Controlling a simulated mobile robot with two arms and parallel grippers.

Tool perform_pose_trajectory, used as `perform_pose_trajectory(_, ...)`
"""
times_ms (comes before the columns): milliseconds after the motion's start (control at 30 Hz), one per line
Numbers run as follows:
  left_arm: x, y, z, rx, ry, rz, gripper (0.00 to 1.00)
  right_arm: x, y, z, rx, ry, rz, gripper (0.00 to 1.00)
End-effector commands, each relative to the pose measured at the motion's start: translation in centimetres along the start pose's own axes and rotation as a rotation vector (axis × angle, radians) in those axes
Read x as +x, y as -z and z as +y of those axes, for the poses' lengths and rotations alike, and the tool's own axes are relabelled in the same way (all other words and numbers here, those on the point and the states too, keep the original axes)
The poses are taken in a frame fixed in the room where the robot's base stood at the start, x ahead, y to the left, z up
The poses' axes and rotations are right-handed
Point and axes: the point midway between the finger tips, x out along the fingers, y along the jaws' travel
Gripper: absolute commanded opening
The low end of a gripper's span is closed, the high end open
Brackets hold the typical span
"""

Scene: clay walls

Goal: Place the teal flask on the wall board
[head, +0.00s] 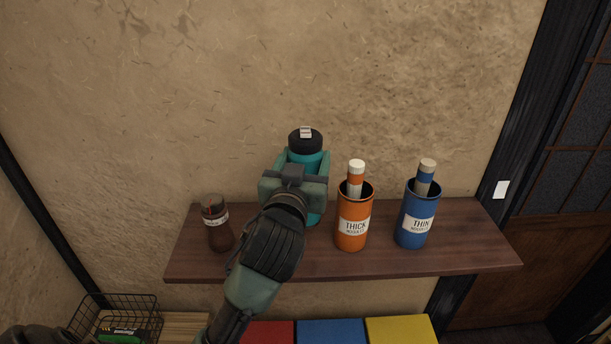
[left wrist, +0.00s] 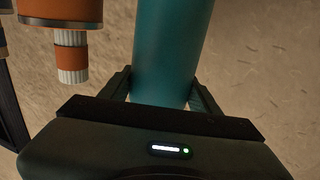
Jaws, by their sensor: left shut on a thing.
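The teal flask (head: 306,159) with a black lid stands upright at the wall board (head: 390,262), a dark wooden shelf, between a dark brown bottle and an orange can. My left gripper (head: 296,180) is shut around the flask's body, and its arm hides much of the flask's lower front. I cannot tell whether the flask's base touches the board or is just above it. In the left wrist view the flask (left wrist: 170,50) runs up from between the two fingers (left wrist: 162,95). My right gripper is not in view.
On the board, the brown bottle (head: 220,228) stands left of the flask; the orange can (head: 352,225) is close on its right, with the blue can (head: 415,222) farther right. Both cans hold a tube. The board's right end is clear. A wire basket (head: 115,318) is below left.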

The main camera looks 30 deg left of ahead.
Motion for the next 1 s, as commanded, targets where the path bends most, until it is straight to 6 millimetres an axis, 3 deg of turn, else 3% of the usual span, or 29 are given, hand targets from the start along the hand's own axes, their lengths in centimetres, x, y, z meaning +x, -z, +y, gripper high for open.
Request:
perform_pose_trajectory(333, 0.0, -3.7, 0.0, 0.002, -0.001, 0.001, 0.0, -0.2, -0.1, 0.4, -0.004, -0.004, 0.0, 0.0)
perform_pose_trajectory(767, 0.0, -4.4, 0.0, 0.0, -0.001, 0.004, 0.0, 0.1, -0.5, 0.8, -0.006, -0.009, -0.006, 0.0)
perform_pose_trajectory(800, 0.0, -4.4, 0.0, 0.001, -0.001, 0.001, 0.73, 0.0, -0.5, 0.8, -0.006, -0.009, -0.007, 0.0)
perform_pose_trajectory(867, 0.0, -4.4, 0.0, 0.001, -0.001, 0.001, 0.84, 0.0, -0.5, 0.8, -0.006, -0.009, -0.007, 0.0)
perform_pose_trajectory(1000, 0.0, -4.4, 0.0, 0.001, -0.001, 0.0, 0.84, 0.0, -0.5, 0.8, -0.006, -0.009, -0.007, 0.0)
